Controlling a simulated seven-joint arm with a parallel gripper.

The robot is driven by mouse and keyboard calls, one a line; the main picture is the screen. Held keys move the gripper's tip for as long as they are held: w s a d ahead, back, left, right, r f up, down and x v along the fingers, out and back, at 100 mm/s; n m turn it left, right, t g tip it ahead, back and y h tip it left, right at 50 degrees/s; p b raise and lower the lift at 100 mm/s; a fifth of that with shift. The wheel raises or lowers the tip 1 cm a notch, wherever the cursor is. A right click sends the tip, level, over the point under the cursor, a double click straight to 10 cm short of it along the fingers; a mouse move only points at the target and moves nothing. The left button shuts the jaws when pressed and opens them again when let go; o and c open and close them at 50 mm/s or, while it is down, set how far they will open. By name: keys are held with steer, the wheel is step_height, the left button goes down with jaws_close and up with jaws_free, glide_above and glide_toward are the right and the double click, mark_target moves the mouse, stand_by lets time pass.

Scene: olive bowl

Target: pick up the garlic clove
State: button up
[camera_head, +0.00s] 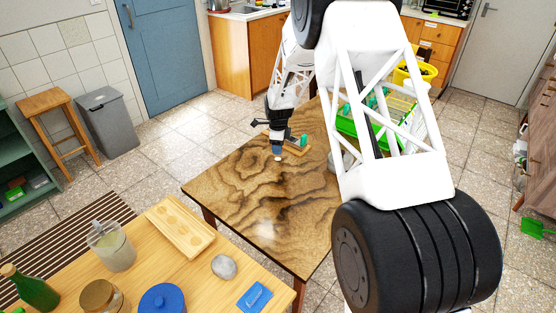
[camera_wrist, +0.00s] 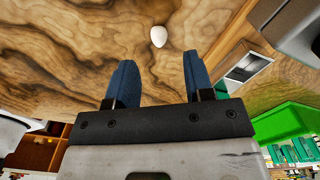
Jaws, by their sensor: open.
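The garlic clove (camera_wrist: 158,36) is a small white rounded piece on the dark-grained wooden table (camera_wrist: 60,45). In the wrist view it lies just beyond the gap between my two blue fingertips, apart from both. In the head view the clove (camera_head: 278,158) shows as a small pale spot right at my gripper's tip, on the far part of the table (camera_head: 255,205). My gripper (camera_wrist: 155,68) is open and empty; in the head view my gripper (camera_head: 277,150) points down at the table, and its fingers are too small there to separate.
A small board with a green item (camera_head: 303,140) stands right of my gripper. A green crate (camera_head: 362,128) is farther right, partly behind my arm. The dark table's middle is clear.

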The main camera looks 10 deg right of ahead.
mark_target(279, 157)
steer(key=shift+f, duration=0.1)
steer(key=shift+s+d+f, duration=0.1)
steer(key=shift+d+f, duration=0.05)
steer(key=shift+f, duration=2.35)
steer(key=shift+c, duration=0.2)
jaws_close()
